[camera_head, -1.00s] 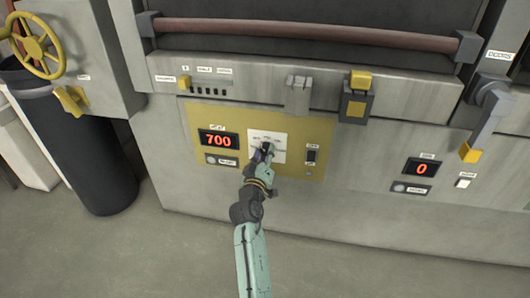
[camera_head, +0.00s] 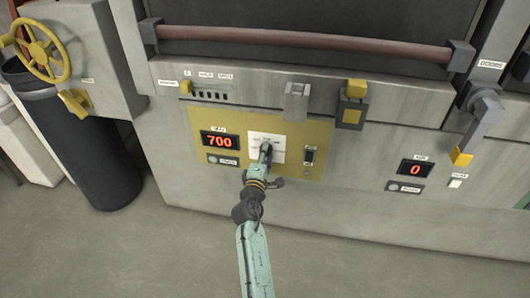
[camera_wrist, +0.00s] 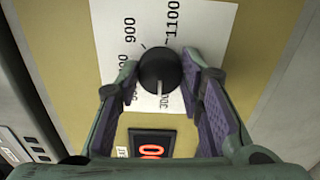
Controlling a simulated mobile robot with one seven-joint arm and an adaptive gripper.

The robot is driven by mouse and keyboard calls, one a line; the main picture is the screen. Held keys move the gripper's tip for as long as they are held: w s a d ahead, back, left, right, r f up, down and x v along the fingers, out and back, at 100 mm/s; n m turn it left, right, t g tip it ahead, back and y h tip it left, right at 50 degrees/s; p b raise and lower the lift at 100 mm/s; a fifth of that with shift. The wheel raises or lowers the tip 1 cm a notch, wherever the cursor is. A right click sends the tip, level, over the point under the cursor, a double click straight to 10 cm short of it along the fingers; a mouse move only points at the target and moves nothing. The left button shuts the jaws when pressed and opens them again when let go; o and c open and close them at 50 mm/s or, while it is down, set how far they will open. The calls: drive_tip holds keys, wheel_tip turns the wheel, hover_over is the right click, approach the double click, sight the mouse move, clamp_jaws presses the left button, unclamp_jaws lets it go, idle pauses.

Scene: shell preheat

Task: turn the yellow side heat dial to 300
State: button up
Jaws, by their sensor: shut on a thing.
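The yellow panel (camera_head: 320,135) carries a white dial plate (camera_head: 255,136). Its round black heat dial (camera_wrist: 160,69) has a pale pointer line, aimed toward the bottom of the wrist view. The marks 900 and 1100 are readable there; another number is partly hidden by a finger. The red display (camera_head: 219,140) left of the dial reads 700. My gripper (camera_head: 266,151) is at the plate and hides most of the dial in the head view. In the wrist view its fingers (camera_wrist: 160,75) stand on both sides of the dial, shut on it.
A small black switch (camera_head: 309,156) sits right of the dial. A second display (camera_head: 415,169) reads 0 at the right. A yellow-tipped lever (camera_head: 478,128), a yellow latch (camera_head: 353,104) and a yellow handwheel (camera_head: 43,49) are farther off. The floor in front is clear.

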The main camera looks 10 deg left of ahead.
drive_tip(key=shift+n, duration=0.6)
drive_tip(key=shift+p, duration=0.3)
drive_tip(key=o, duration=1.2)
drive_tip(key=shift+c, duration=0.2)
drive_tip(key=s, duration=1.2)
